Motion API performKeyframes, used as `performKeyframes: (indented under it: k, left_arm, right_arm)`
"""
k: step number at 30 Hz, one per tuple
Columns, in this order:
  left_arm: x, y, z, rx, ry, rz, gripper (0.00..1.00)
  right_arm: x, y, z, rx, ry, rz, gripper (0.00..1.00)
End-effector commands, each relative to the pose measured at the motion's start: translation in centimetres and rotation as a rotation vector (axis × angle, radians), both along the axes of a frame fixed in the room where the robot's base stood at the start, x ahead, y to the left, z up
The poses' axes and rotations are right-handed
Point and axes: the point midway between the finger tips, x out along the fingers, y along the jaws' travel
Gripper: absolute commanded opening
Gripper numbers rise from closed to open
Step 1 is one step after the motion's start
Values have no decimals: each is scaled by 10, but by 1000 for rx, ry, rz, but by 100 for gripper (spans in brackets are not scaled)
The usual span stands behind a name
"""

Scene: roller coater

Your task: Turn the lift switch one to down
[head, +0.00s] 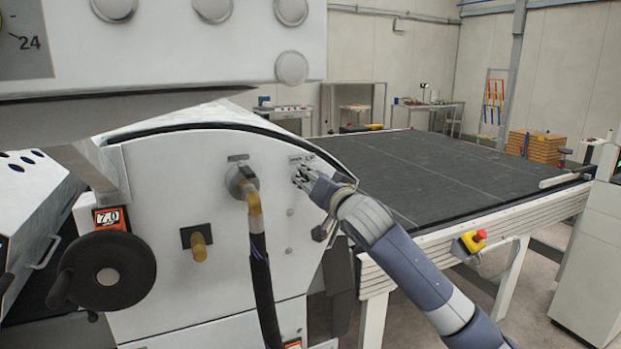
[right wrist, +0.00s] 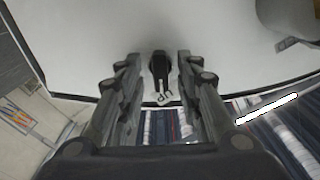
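The lift switch is a small black knob (right wrist: 159,66) on the white machine panel (head: 150,165). In the right wrist view a marking that looks like "UP" shows just below the knob, upside down. My right gripper (right wrist: 159,60) is open, with one finger on each side of the knob and a narrow gap to each. In the head view my right gripper (head: 302,178) is at the panel's upper right, just under a small label, and hides the knob. My left gripper is not in view.
A hose connector (head: 242,182) with a hanging hose is left of my right gripper. A brass-coloured knob (head: 199,246) and a black handwheel (head: 105,272) are farther left. A dark conveyor table (head: 430,170) with a red emergency button (head: 478,236) lies to the right.

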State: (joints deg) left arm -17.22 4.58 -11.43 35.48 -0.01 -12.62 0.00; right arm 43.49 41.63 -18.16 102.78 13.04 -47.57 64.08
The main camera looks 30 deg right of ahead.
Motion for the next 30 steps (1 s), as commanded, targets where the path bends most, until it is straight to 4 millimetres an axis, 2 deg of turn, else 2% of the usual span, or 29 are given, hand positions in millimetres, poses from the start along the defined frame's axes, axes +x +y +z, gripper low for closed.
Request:
performKeyframes:
  k: [3, 8, 20, 30]
  left_arm:
    - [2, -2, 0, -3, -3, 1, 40]
    - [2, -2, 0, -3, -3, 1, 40]
    - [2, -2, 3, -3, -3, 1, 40]
    - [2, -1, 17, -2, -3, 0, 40]
  right_arm:
    - [0, 0, 0, 0, 0, 0, 32]
    - [0, 0, 0, 0, 0, 0, 0]
    - [0, 0, 0, -26, 3, 0, 0]
    - [0, 1, 2, -224, 16, 2, 0]
